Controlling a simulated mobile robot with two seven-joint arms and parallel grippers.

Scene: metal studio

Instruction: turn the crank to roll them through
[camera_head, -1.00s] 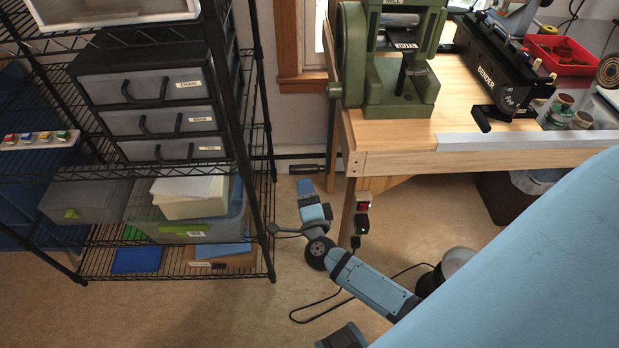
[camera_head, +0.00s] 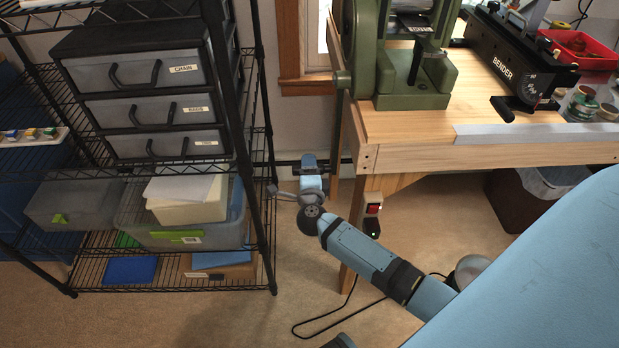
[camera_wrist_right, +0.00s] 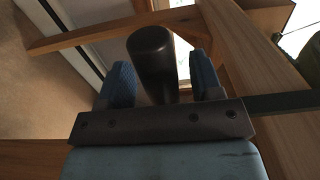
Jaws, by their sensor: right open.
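The green rolling mill (camera_head: 415,97) stands on the wooden bench in the head view, with a round green wheel on its left side. The dark round crank handle (camera_wrist_right: 152,62) shows in the right wrist view, between the two blue finger pads. My right gripper (camera_head: 309,160) is open beside the bench leg in the head view, fingers pointing away, and covers most of the handle. In the right wrist view, the pads stand on either side of the handle with a gap at the right; contact at the left is unclear. My left gripper is not in view.
A black bender (camera_head: 515,65) and a red tray (camera_head: 580,50) stand on the wooden bench (camera_head: 430,125) at the right. A wire shelf with labelled drawers (camera_head: 150,70) and bins is close on the left. A switch box (camera_head: 372,208) hangs on the bench leg, with a cable on the floor.

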